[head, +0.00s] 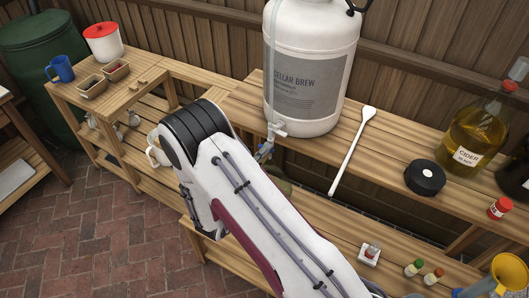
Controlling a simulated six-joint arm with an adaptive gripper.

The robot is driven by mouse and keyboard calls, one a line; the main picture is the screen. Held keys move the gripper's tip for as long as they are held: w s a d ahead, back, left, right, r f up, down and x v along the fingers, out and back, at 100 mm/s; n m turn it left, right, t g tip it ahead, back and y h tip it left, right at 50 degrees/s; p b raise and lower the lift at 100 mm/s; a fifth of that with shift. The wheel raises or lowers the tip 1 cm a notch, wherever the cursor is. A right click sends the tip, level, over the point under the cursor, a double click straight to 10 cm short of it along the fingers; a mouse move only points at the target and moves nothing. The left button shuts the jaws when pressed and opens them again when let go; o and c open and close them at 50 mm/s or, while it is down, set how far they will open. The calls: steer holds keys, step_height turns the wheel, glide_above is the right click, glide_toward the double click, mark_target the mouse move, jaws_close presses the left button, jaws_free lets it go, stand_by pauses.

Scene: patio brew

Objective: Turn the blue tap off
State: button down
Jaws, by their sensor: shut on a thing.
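The white keg (312,65) labelled "CELLAR BREW" stands upright on the wooden bench. Its pale tap body (277,129) sticks out low on the front. My arm crosses the middle of the view and bends down in front of the bench. My gripper is hidden behind my own arm, so its fingers and their contact with the tap do not show. Whether liquid flows from the tap cannot be seen.
A white paddle (352,150) lies right of the keg. Farther right are a black round lid (425,177) and a cider jug (474,135). A blue mug (61,69) and a red-lidded pot (102,42) stand at the left. Small bottles (424,272) sit on the lower shelf.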

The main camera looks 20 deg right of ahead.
steer(key=c, duration=2.2)
jaws_free()
steer(key=shift+c, duration=0.2)
steer(key=shift+s+a, duration=0.1)
steer(key=v, duration=1.1)
steer(key=shift+s+a, duration=0.25)
steer(key=shift+s, duration=0.05)
